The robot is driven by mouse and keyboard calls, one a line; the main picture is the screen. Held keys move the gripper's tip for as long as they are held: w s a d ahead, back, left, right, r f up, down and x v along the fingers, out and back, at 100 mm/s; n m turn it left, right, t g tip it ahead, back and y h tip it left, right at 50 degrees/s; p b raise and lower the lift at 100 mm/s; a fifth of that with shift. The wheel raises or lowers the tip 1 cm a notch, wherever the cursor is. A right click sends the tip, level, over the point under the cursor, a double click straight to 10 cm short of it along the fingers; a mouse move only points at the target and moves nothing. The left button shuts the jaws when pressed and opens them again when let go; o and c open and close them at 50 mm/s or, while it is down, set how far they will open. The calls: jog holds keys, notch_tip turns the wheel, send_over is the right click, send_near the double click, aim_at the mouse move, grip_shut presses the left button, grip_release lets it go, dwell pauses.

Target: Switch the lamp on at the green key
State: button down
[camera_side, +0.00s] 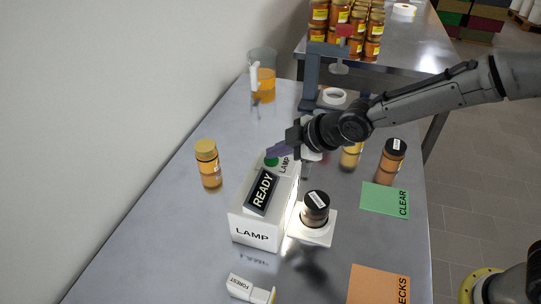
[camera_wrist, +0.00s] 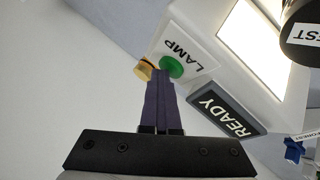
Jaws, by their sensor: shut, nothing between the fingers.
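The white lamp box (camera_side: 256,236) stands on the steel table, with LAMP on its front. The round green key (camera_side: 271,161) is on its top, beside a LAMP label, and shows in the wrist view (camera_wrist: 172,67). The dark display (camera_side: 262,190) reads READY. My gripper (camera_side: 270,152) is shut and empty, its purple fingertips (camera_wrist: 160,74) right at the green key's edge. I cannot tell whether they touch it. The box's side panel (camera_wrist: 252,45) looks bright white. A dark-capped jar (camera_side: 315,208) stands on a white plate before it.
A honey jar (camera_side: 208,165) stands left of the box. A green CLEAR mat (camera_side: 382,199) and an orange mat (camera_side: 375,287) lie to the right. More jars, a beaker (camera_side: 263,80) and a grey stand (camera_side: 312,80) are behind. A white FOREST-labelled piece (camera_side: 246,289) lies in front.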

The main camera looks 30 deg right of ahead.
aim_at(277, 161)
jog(key=shift+s+d+f, duration=0.15)
jog(key=shift+s+f, duration=0.05)
jog(key=shift+s, duration=0.1)
jog(key=shift+w+r, duration=0.15)
jog(key=shift+r, duration=3.15)
